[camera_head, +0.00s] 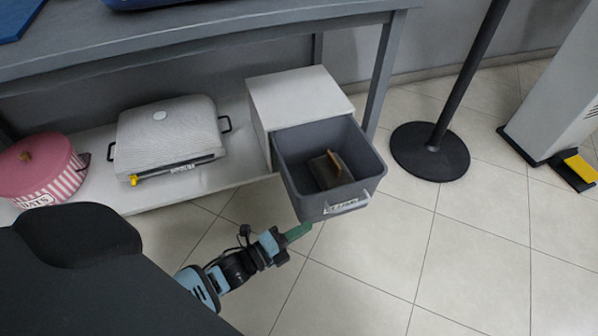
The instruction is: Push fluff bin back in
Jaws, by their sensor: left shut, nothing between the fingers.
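The fluff bin (300,177) is a grey open-topped drawer with a pale label and handle on its front. It sticks out of a white cabinet (297,97) on the low shelf. A brown object (329,170) lies inside it. My left gripper (298,230), with green fingers, is shut and empty. It is beside the lower left corner of the bin's front; I cannot tell whether it touches. My right gripper does not show.
A grey case (168,135) and a pink striped round box (42,168) stand on the shelf to the left. A black post on a round base (429,152) stands right of the bin. A yellow and black pedal (577,169) is at far right. The tiled floor (400,250) in front is clear.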

